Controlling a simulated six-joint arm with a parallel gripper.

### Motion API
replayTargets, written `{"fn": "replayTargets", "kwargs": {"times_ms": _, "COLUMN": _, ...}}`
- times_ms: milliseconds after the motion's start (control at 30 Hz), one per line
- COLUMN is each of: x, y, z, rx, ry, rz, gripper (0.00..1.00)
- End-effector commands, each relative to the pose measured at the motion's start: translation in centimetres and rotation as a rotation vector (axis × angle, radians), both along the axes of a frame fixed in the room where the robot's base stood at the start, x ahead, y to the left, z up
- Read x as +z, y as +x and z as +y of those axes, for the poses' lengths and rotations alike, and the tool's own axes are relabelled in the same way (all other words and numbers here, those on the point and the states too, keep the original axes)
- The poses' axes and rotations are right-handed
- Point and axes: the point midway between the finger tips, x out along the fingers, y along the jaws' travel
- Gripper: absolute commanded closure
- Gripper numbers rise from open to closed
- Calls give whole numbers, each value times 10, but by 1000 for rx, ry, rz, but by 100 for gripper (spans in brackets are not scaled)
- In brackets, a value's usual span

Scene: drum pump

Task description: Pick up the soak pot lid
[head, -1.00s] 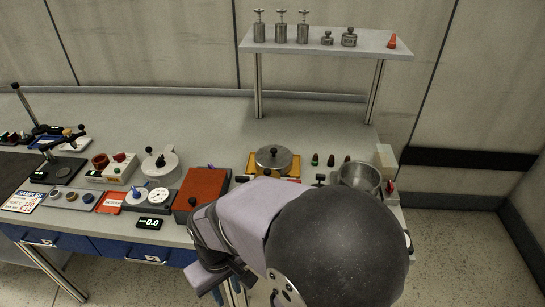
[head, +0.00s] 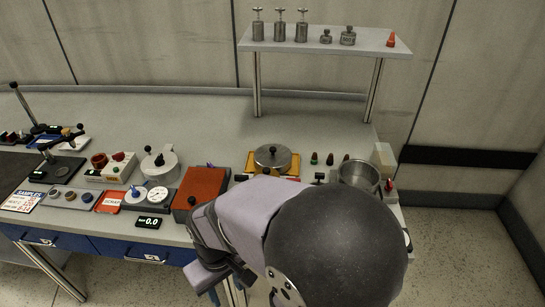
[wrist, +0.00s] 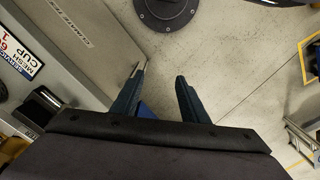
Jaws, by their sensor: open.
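The soak pot lid is most likely the round metal lid with a dark knob (head: 272,157). It sits on a pot on a yellow-orange base on the bench, in the head view. My gripper shows in the wrist view with its two blue-green fingers apart (wrist: 157,88) and nothing between them. It points down at the floor beside the bench, well away from the lid. In the head view the fingers are largely hidden behind my own arm, which covers the bench's front edge below the lid.
An open metal pot (head: 358,175) stands right of the lid, with small dark-topped pegs (head: 329,159) between. A red-orange box (head: 201,188) lies left. A raised shelf (head: 330,42) with metal weights stands behind. The bench between lid and shelf is clear.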

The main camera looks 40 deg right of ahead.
Motion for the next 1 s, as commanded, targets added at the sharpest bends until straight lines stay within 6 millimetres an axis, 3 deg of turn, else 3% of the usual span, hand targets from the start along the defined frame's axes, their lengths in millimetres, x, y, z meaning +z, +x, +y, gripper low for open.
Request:
{"fn": "replayTargets", "kwargs": {"times_ms": 133, "x": 3, "y": 7, "z": -2, "rx": -7, "ry": 0, "rz": -3, "gripper": 60}}
{"fn": "replayTargets", "kwargs": {"times_ms": 233, "x": 10, "y": 22, "z": -6, "rx": -22, "ry": 1, "rz": -10, "gripper": 60}}
{"fn": "replayTargets", "kwargs": {"times_ms": 467, "x": 39, "y": 101, "z": -38, "rx": -102, "ry": 2, "rz": -52, "gripper": 60}}
{"fn": "replayTargets", "kwargs": {"times_ms": 700, "x": 66, "y": 195, "z": -106, "rx": -210, "ry": -2, "rz": -108, "gripper": 60}}
{"fn": "replayTargets", "kwargs": {"times_ms": 800, "x": 74, "y": 227, "z": -140, "rx": -253, "ry": -6, "rz": -133, "gripper": 60}}
{"fn": "replayTargets", "kwargs": {"times_ms": 1000, "x": 82, "y": 272, "z": -207, "rx": -328, "ry": -19, "rz": -177, "gripper": 60}}
